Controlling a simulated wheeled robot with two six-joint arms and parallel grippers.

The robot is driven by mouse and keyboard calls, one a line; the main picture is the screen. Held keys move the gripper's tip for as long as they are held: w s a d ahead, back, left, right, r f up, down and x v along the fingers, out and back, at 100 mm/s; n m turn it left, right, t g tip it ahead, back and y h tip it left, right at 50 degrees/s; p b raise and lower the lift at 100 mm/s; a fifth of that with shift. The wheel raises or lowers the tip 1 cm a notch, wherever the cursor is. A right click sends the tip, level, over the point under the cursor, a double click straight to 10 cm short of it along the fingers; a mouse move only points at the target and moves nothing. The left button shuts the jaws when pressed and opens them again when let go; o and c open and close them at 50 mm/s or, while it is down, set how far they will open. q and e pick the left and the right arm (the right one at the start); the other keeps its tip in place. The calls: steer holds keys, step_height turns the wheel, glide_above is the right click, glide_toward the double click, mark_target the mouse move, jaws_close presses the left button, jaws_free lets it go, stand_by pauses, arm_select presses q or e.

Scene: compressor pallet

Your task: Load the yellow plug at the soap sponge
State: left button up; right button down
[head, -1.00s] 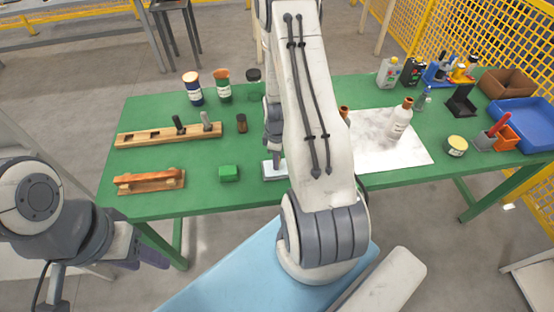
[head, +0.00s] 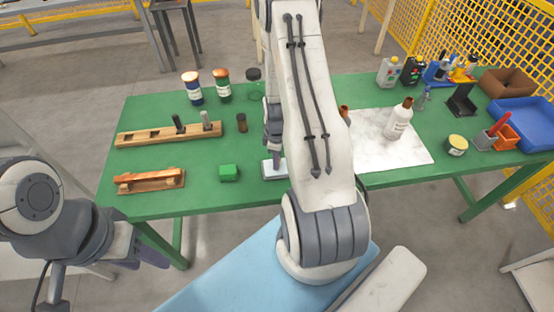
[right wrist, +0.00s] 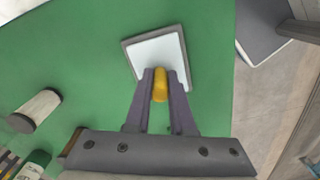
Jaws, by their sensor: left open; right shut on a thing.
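My right gripper (right wrist: 160,84) is shut on the yellow plug (right wrist: 160,85), which shows between its two fingers in the right wrist view. Below or just beyond it is a white square pad with a grey rim (right wrist: 138,50); I cannot tell if the plug touches it. In the head view the pad (head: 270,170) is partly hidden by my right arm, and the plug cannot be made out. A green block (head: 228,173), possibly the soap sponge, lies left of the pad. My left gripper (head: 148,257) is open and empty, low at the left, off the table's front edge.
Wooden racks (head: 150,180) stand at the table's left. A white bottle (head: 398,120) is on a marbled sheet (head: 405,153). A blue bin (head: 525,125) is far right. Green tabletop around the block is clear.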

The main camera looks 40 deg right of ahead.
step_height(320, 180, up, 7)
steer(key=p, duration=0.5)
steer(key=shift+p, duration=0.4)
stand_by(0.8)
steer(key=shift+w+a, duration=0.1)
steer(key=shift+a, duration=0.15)
steer(key=w+a+m+b, duration=0.1)
steer(key=a+m, duration=0.2)
steer(key=a, duration=0.5)
steer(key=w+a+r+m+b, duration=0.1)
steer(key=a+m, duration=0.3)
steer(key=a, duration=0.4)
steer(key=shift+w+a+r+m+b, duration=0.25)
steer(key=shift+a+m+b, duration=0.1)
steer(key=shift+b, duration=0.4)
